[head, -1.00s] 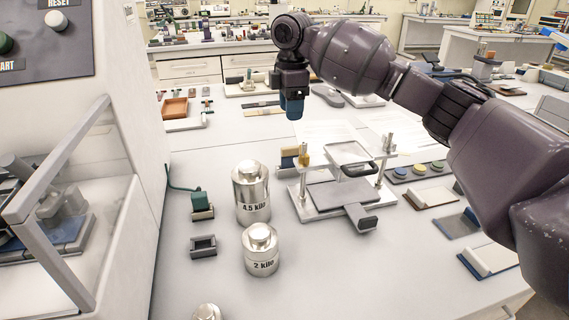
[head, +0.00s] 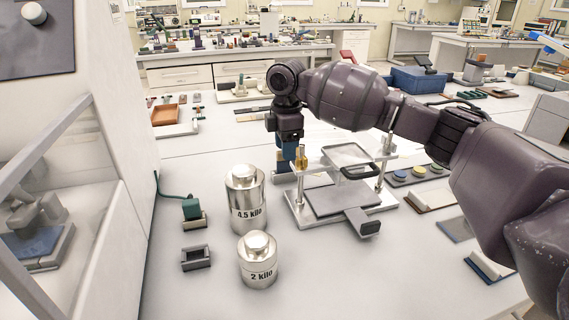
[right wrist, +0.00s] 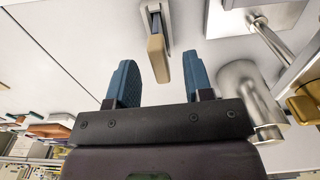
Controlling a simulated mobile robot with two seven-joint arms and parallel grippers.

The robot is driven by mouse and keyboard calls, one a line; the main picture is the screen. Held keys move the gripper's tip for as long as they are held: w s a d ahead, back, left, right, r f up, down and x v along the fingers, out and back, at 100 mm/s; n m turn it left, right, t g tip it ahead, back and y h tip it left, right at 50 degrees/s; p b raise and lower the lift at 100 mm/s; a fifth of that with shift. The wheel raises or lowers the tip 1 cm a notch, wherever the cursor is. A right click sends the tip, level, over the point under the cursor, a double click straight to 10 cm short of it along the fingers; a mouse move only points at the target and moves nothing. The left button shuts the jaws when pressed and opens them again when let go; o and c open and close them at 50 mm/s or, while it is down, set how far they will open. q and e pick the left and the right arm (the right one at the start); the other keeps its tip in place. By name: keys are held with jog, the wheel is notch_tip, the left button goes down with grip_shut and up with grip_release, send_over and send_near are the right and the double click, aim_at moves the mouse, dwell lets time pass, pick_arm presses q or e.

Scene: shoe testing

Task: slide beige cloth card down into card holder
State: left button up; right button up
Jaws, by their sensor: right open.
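My right gripper (head: 287,158) points down behind the press stand. In the right wrist view its two blue fingers (right wrist: 160,62) are open. The beige cloth card (right wrist: 158,59) stands between them, with a gap visible on each side. The card is upright in the slot of a light grey card holder (right wrist: 145,10). In the head view my gripper hides most of the card, and a pale part of the holder (head: 283,182) shows below the fingers. I cannot tell how deep the card sits. My left gripper is not in view.
The metal press stand (head: 330,210) is close in front and right of the holder. Steel weights marked 4.5 kilo (head: 246,205) and 2 kilo (head: 258,265) stand nearer. A brown tray (head: 167,115) lies back left.

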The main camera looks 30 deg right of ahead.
notch_tip(320, 180, down, 2)
jog(key=shift+f, duration=0.15)
jog(key=shift+c, duration=0.5)
grip_shut()
